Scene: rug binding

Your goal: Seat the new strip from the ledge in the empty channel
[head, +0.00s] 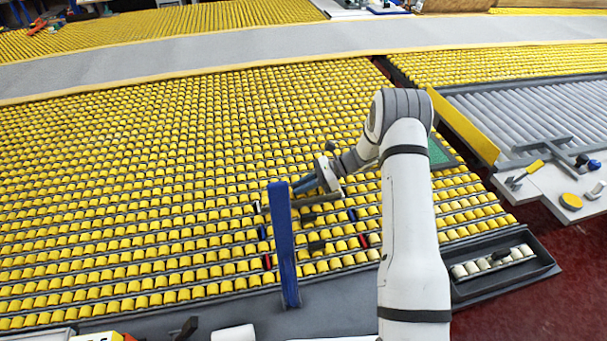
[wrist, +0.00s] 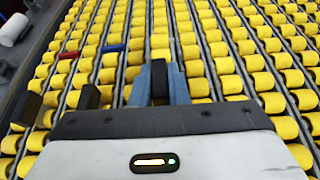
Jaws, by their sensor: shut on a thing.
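My gripper (wrist: 161,76) is shut on a small black block (wrist: 160,74), which stands upright between its two blue-grey fingers. Slightly paler yellow rollers (wrist: 160,41) run in line beyond the block; I cannot tell if they belong to a held strip. In the head view my gripper (head: 299,187) is low over the roller bed, behind a blue upright bar that partly covers it. Grey channels with yellow rollers (head: 180,170) fill the bed. I cannot make out an empty channel; my gripper and arm hide part of the area. The grey ledge (head: 240,315) runs along the front.
The blue upright bar (head: 283,245) rises at the front edge. Black blocks (head: 317,246) and red (head: 363,240) and blue (head: 352,215) markers sit among the rollers. A dark tray (head: 535,268) holds a strip of white rollers (head: 470,268). Tools lie on a bench at the right.

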